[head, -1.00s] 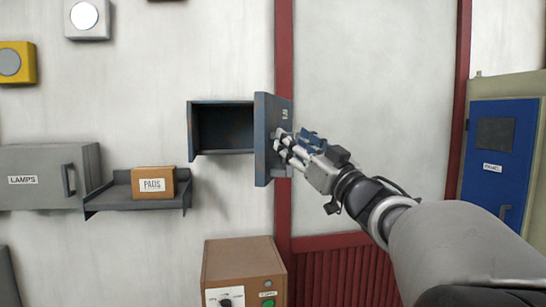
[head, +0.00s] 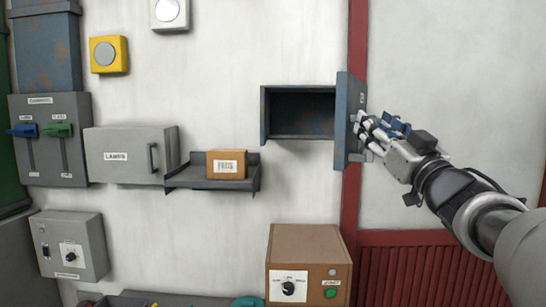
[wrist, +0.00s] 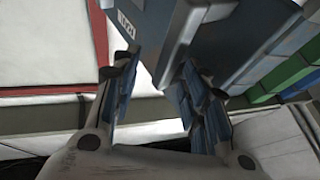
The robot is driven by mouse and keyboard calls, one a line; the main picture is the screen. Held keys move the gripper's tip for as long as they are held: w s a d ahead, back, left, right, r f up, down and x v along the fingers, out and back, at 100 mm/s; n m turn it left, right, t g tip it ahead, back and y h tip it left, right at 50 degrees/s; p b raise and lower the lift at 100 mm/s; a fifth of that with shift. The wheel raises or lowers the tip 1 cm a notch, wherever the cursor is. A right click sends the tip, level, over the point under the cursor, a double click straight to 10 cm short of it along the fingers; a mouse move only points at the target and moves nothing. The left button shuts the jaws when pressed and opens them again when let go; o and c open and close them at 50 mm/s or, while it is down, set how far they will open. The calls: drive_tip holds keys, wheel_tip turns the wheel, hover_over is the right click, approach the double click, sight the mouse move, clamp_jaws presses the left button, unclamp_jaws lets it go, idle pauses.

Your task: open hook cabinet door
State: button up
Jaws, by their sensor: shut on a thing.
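The small blue-grey wall cabinet (head: 265,116) stands open at the upper middle of the head view, with its dark inside showing. Its door (head: 349,100) is swung out at the right side, seen nearly edge-on. My gripper (head: 364,132) is at the outer face of the door, from the right. In the wrist view the door (wrist: 185,30) carries a small label, and my gripper (wrist: 158,72) has its two fingers on either side of a part of it. It is shut on the door's handle, which the fingers mostly hide.
A shelf (head: 195,181) with a PADS box (head: 227,163) is left of the cabinet, beside a grey LAMPS cabinet (head: 112,158). A brown control box (head: 306,247) is below. A red post (head: 357,40) runs behind the door. The wall right of the post is bare.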

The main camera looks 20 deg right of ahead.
drive_tip(key=s+d+f+b, duration=0.3)
drive_tip(key=s+d+f, duration=0.4)
drive_tip(key=s+d, duration=0.4)
drive_tip(key=shift+s+d+f, duration=0.2)
drive_tip(key=shift+d+f, duration=0.05)
drive_tip(key=shift+f, duration=0.15)
idle(1.2)
drive_tip(key=shift+c, duration=0.3)
